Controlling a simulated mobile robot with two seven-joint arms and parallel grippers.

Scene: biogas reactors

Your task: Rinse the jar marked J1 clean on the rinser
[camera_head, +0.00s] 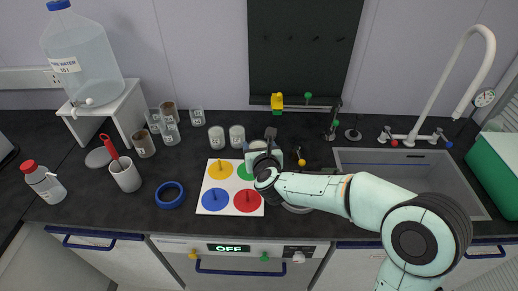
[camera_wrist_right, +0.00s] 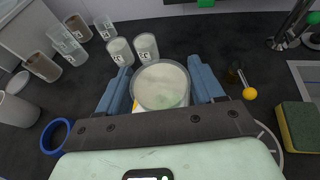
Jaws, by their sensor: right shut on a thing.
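My right gripper (camera_head: 262,150) is above the counter, at the back right edge of a white board with coloured discs. In the right wrist view its two blue fingers (camera_wrist_right: 160,88) are shut on a round clear jar (camera_wrist_right: 160,70) with cloudy, whitish contents, seen from above. No mark on this jar is readable, so I cannot tell whether it is J1. The gripper mostly hides it in the head view. I cannot make out a rinser for sure; a small black fitting with a yellow knob (camera_wrist_right: 249,93) stands right of the jar. My left gripper is not in view.
Two pale-filled jars (camera_head: 237,136) stand behind the board (camera_head: 208,207). Several clear and brown jars (camera_head: 144,144) stand further left. A sink (camera_head: 440,180) with a tall tap (camera_head: 481,70) is at right. A blue ring (camera_head: 170,195) and a cup (camera_head: 126,175) are at left.

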